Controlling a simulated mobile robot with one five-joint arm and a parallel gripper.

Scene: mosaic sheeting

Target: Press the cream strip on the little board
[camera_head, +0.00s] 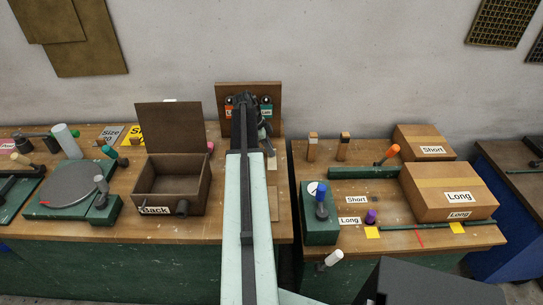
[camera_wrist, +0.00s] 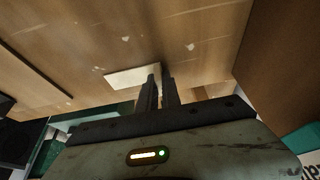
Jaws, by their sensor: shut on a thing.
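In the wrist view a pale cream strip (camera_wrist: 128,77) lies flat on a brown wooden surface, just beyond the fingertips. A small pale piece (camera_head: 271,163), perhaps the same strip, shows right of my arm in the head view, with a tan board (camera_head: 274,203) nearer the front. My gripper (camera_wrist: 159,77) has its two dark fingers close together; what they hold cannot be made out. The fingertips overlap the strip's right end in the picture; whether they touch it is unclear. In the head view my arm hides much of this area.
An upright brown panel (camera_head: 276,92) with knobs stands behind my arm. An open brown box (camera_head: 157,193) stands to the left. On the right table are a green block (camera_head: 319,228) and cardboard boxes (camera_head: 447,203). A gap separates the two tables.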

